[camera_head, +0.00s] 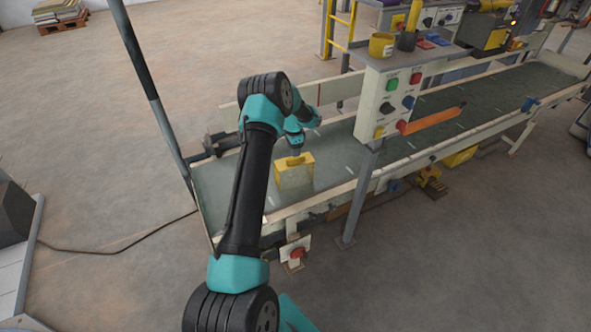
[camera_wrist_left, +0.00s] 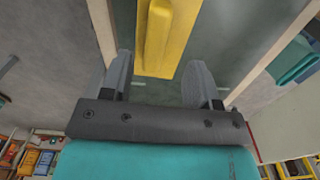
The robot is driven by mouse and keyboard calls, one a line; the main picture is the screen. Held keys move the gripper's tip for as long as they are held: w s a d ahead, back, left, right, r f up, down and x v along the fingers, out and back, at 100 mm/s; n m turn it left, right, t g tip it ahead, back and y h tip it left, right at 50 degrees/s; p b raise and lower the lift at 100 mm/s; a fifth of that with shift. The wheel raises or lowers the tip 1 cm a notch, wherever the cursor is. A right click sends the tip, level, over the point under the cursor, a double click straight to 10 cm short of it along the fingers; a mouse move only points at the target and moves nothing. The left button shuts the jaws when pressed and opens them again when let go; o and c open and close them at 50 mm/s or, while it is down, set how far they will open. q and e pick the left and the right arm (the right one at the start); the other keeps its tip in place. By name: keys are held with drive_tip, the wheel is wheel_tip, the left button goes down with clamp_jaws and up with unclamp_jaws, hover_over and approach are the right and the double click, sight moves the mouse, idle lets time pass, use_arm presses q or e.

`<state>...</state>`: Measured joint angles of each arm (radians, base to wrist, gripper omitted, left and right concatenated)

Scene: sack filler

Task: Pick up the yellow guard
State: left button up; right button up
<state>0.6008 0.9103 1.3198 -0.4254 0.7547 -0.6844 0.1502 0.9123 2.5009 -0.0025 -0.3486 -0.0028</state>
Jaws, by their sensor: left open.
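The yellow guard (camera_head: 294,177) is a small block-like piece with a notch in its top edge. It sits on the green conveyor belt, near the belt's left end. In the left wrist view the yellow guard (camera_wrist_left: 165,40) shows as a long yellow shape running up between the fingers. My left gripper (camera_head: 296,150) is just above and behind the guard in the head view, partly hidden by its own arm. In the left wrist view my left gripper (camera_wrist_left: 160,80) is open, with a finger on each side of the guard's near end. Contact cannot be told. My right gripper is not in view.
The conveyor belt (camera_head: 222,180) runs from left to upper right, with pale side rails. A control panel (camera_head: 388,100) on a post stands right of the guard. A dark post (camera_head: 150,90) rises at the belt's left end.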

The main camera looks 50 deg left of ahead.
sight(295, 169)
use_arm(q)
drive_tip(key=shift+f, duration=0.25)
drive_tip(key=f, duration=0.4)
drive_tip(key=shift+w+d, duration=0.15)
drive_tip(key=shift+d, duration=0.2)
drive_tip(key=shift+f, duration=0.6)
drive_tip(key=shift+c, duration=0.2)
clamp_jaws()
